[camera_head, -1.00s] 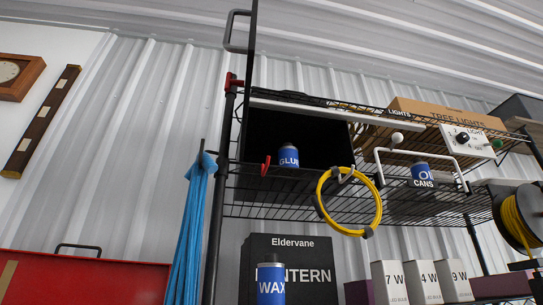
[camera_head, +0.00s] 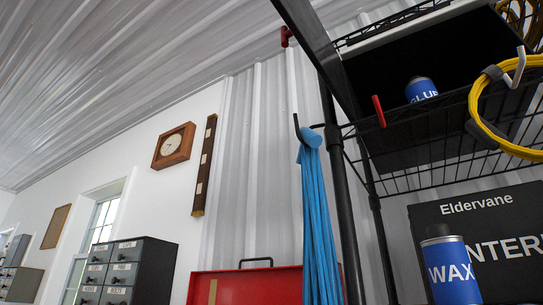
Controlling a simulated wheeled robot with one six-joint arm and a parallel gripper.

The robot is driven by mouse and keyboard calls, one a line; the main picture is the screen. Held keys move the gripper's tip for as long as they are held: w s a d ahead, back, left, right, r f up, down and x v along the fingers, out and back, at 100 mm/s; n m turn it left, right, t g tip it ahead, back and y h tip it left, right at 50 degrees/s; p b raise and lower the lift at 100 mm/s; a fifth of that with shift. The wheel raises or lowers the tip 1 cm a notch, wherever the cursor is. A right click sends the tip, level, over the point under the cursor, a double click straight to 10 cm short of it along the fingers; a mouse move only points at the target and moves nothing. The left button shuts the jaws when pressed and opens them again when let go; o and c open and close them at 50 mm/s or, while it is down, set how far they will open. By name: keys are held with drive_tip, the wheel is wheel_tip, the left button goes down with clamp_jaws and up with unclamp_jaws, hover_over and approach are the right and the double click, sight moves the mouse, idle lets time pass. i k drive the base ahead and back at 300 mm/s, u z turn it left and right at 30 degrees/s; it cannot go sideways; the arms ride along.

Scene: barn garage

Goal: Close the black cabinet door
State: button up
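The black cabinet (camera_head: 378,72) sits on the wire shelf at the upper right, with its dark front open. Its black door (camera_head: 318,50) stands open, swung out toward the camera, and shows as a narrow slanted panel running off the top of the view. My gripper is not in view.
A black wire rack (camera_head: 338,190) carries the cabinet. A WAX can (camera_head: 451,270) stands lower right. A red chest (camera_head: 235,287) and drawer cabinet (camera_head: 125,268) are left.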

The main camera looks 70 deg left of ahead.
sight(300, 17)
drive_tip(key=u, duration=1.8)
